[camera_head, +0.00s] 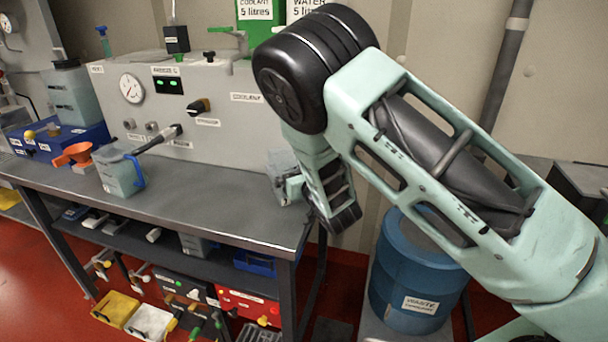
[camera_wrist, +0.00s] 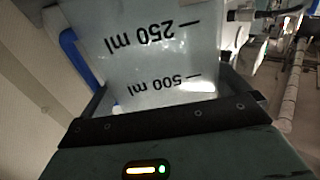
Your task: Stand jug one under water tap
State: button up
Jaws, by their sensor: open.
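A clear jug (camera_head: 281,165) stands at the right end of the grey bench, mostly hidden behind my arm. It fills the wrist view (camera_wrist: 165,60), with 250 ml and 500 ml marks and a blue handle at the left. My gripper (camera_head: 294,190) is open, with its fingers close around this jug; I cannot tell whether they touch it. Another jug (camera_head: 118,178) with a blue handle stands at the left of the bench. I cannot read which is jug one. The water container (camera_head: 305,8) is at the top, partly behind my arm; its tap is hidden.
A grey test panel (camera_head: 222,128) with a gauge and knobs stands at the back of the bench (camera_head: 195,205). The bench middle is clear. A blue waste drum (camera_head: 395,280) stands on the right.

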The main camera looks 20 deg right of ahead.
jog(key=shift+s+a+p, duration=0.1)
jog(key=shift+p, duration=0.4)
jog(key=s+d+b, duration=0.2)
jog(key=s+b, duration=0.1)
jog(key=s, duration=0.8)
jog(key=s+a+f+g, duration=0.1)
jog(key=g, duration=0.1)
jog(key=s+a+m+g, duration=0.1)
jog(key=a, duration=0.1)
jog(key=s+a+f+g, duration=0.1)
jog(key=g, duration=0.1)
jog(key=shift+s+a+f+g, duration=0.3)
jog(key=shift+a, duration=0.05)
jog(key=s+a+n+g, duration=0.2)
jog(key=s+a+g, duration=0.3)
jog(key=s, duration=0.3)
jog(key=s+r+n+g+h, duration=0.1)
jog(key=s+r+n+g, duration=0.1)
jog(key=s, duration=0.7)
jog(key=s+d+r+n+g+h, duration=0.1)
jog(key=s+r+g, duration=0.4)
jog(key=s, duration=0.5)
jog(key=shift+s+d+n, duration=0.3)
jog(key=shift+n, duration=0.6)
